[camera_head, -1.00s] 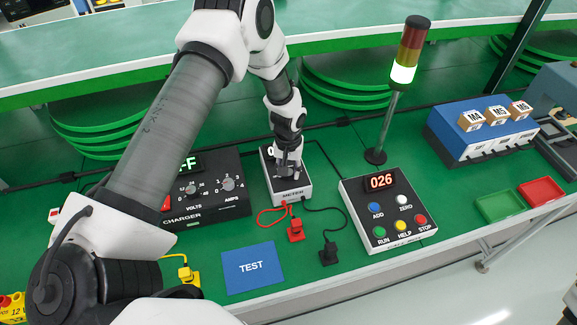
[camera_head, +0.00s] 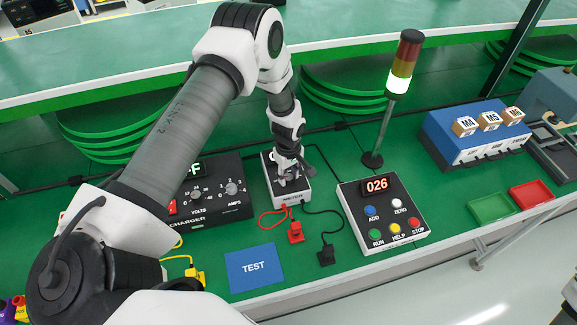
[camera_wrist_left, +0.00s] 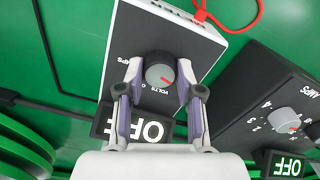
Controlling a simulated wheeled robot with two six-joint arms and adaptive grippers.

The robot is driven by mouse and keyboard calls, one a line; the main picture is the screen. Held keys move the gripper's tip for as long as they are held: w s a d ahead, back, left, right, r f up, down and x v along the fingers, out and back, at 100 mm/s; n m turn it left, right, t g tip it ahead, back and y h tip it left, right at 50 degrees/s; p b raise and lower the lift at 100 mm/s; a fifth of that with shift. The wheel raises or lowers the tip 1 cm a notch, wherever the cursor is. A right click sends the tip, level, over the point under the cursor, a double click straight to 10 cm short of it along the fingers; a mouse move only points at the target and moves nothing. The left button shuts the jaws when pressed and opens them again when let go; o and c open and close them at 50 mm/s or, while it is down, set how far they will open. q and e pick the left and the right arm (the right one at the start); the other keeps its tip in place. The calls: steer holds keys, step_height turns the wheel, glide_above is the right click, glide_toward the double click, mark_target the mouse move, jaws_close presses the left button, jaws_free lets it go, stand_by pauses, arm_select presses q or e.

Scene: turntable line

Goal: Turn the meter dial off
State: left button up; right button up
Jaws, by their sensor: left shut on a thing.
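The meter (camera_head: 293,197) is a small box with a black face and white sides, standing on the green bench. In the left wrist view the meter (camera_wrist_left: 196,30) shows its grey dial (camera_wrist_left: 160,74) with a red mark, labels VOLTS and AMPS, and a display (camera_wrist_left: 148,127) reading OFF. My left gripper (camera_wrist_left: 158,80) has its fingers on both sides of the dial and is shut on it. In the head view my left gripper (camera_head: 288,176) is over the meter and hides most of its face. My right gripper is not in view.
The charger (camera_head: 222,196) stands to the left with two knobs. A button box (camera_head: 383,213) reading 026 and a signal tower (camera_head: 400,75) stand to the right. Red and black plugs (camera_head: 326,255) and a blue TEST mat (camera_head: 254,267) lie in front.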

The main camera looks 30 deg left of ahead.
mark_target(289, 177)
arm_select(q)
steer(key=shift+n, duration=0.3)
steer(key=o, duration=1.2)
steer(key=shift+c, duration=0.2)
steer(key=shift+r, duration=0.1)
step_height(289, 177, up, 12)
